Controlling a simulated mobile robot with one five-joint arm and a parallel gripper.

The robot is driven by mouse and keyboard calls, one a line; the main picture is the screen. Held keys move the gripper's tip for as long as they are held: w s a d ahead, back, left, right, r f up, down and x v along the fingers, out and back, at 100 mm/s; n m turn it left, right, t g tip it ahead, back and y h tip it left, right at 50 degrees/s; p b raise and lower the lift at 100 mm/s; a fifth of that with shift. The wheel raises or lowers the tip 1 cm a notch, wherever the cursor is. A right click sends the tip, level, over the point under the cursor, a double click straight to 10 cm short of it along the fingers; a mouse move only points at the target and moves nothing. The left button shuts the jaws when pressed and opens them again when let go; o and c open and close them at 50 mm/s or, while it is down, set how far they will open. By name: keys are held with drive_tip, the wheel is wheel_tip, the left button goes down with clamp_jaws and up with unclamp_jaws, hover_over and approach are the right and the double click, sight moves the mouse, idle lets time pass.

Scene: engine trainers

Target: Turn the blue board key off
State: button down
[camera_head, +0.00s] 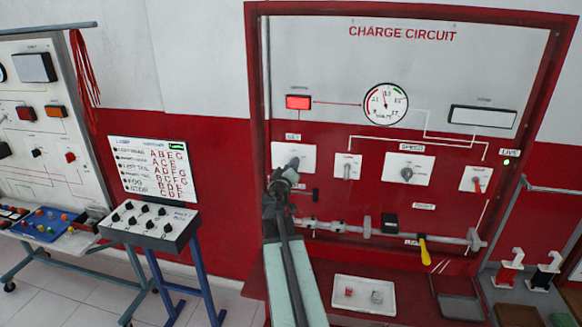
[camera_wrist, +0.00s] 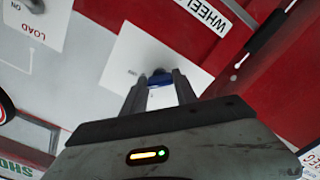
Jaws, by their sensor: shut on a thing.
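My gripper (camera_wrist: 162,88) is shut on a small blue key (camera_wrist: 160,79) at a white plate (camera_wrist: 138,55) on the red board. The key sits at the front of a dark round part on that plate. In the head view my gripper (camera_head: 289,174) reaches up to the white switch plate (camera_head: 301,151) at the left of the charge circuit board (camera_head: 440,60). It hides the key there, and the key's exact turn angle is hard to tell. The gauge (camera_head: 385,103) needle points near the top.
More switch plates (camera_head: 410,168) lie to the right. A shaft (camera_head: 350,228) with a yellow-handled lever (camera_head: 425,251) crosses below. A white tray (camera_head: 364,281) holds small blocks. A knob box (camera_head: 150,224) stands left.

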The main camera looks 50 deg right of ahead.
drive_tip(key=n, duration=0.8)
drive_tip(key=shift+a+n, duration=0.15)
drive_tip(key=shift+n, duration=0.55)
drive_tip(key=c, duration=1)
unclamp_jaws()
drive_tip(key=shift+o, duration=0.2)
drive_tip(key=shift+a, duration=0.1)
